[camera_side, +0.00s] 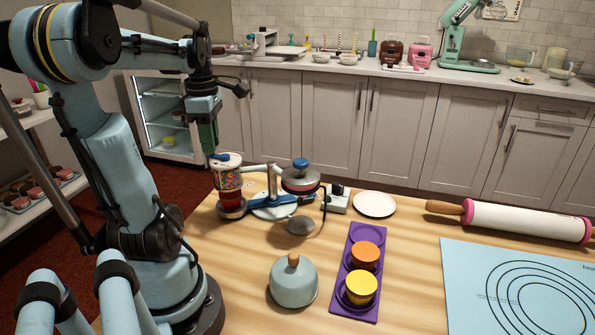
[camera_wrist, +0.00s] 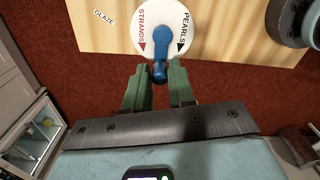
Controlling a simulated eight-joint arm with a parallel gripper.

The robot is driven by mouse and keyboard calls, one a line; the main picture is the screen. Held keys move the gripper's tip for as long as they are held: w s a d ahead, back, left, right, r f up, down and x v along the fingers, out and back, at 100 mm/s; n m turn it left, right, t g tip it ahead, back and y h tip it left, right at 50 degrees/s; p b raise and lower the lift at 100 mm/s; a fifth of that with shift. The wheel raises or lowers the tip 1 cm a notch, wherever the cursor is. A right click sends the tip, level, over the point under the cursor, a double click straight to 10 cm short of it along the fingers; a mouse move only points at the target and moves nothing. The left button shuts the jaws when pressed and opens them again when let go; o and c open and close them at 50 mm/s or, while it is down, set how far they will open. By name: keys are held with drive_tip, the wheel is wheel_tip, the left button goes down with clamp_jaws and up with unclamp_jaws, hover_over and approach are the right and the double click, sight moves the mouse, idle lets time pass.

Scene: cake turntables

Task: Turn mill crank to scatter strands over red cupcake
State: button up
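The mill (camera_side: 228,176) is a clear cylinder of coloured sprinkles with a white top, at the left of the turntable. In the wrist view its white top (camera_wrist: 145,28) reads STRANDS at left and PEARLS at right. Its blue crank (camera_wrist: 159,48) points toward my gripper, between the two arrows. A red form, apparently the red cupcake (camera_side: 232,199), sits directly under the mill on a round plate. My gripper (camera_wrist: 160,68) is open, its green fingers either side of the crank's knob, with a gap visible. In the side view my gripper (camera_side: 211,152) is above the mill.
The turntable (camera_side: 272,209) has blue arms and another station (camera_side: 300,181) with a blue knob at right. A purple tray (camera_side: 367,238) holds orange and yellow cupcakes. A blue-grey dome (camera_side: 293,284), white plate (camera_side: 374,204) and rolling pin (camera_side: 525,222) stand nearby.

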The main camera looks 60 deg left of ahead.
clamp_jaws()
drive_tip(key=shift+s+d, duration=0.4)
drive_tip(key=shift+d, duration=0.2)
drive_tip(key=shift+d, duration=0.8)
